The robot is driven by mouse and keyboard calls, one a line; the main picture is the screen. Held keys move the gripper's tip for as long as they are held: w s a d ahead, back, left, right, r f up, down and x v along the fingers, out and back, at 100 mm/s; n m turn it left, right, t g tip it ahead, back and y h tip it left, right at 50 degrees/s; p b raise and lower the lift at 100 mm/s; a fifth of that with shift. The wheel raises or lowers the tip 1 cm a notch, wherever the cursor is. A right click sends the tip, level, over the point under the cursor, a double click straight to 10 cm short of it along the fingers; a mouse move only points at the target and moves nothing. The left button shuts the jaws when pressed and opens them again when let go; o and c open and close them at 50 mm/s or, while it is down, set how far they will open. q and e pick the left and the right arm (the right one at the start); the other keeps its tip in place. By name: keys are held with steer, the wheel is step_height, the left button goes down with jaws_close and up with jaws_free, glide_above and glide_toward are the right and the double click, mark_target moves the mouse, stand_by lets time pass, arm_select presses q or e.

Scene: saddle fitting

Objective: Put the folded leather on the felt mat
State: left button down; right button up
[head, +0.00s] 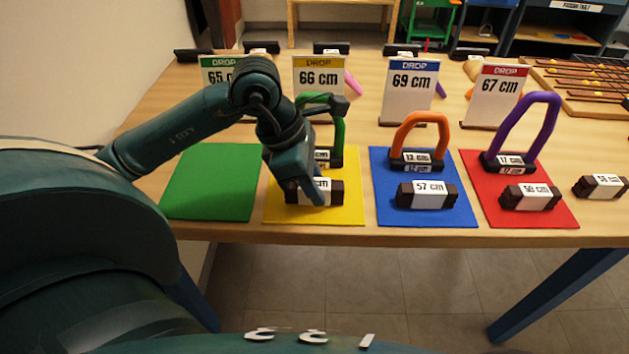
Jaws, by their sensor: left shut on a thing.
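My left gripper (308,197) is shut on a dark brown folded leather (337,193) with a white label partly hidden by the fingers. It is over the front of the yellow felt mat (280,212); I cannot tell whether the leather touches the mat. Other folded leathers lie on the blue mat (386,210), labelled 57 cm (427,194), and on the red mat (560,215), with a label like 50 cm (529,198). One more (602,186) lies on bare wood at the right. The green mat (212,182) is empty. My right gripper is not in view.
A green stirrup (339,135), partly behind my arm, stands on the yellow mat. An orange stirrup (420,122) is on blue, a purple one (527,122) on red. Drop signs stand behind, including 66 cm (318,76) and 69 cm (411,90). A wooden rack (580,85) is back right.

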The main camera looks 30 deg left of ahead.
arm_select(q)
steer(key=c, duration=1.1)
jaws_free()
steer(key=shift+f, duration=0.15)
steer(key=shift+c, duration=0.2)
steer(key=shift+r, duration=0.25)
steer(key=p+v, duration=0.1)
steer(key=v, duration=1.1)
steer(key=shift+d, duration=0.15)
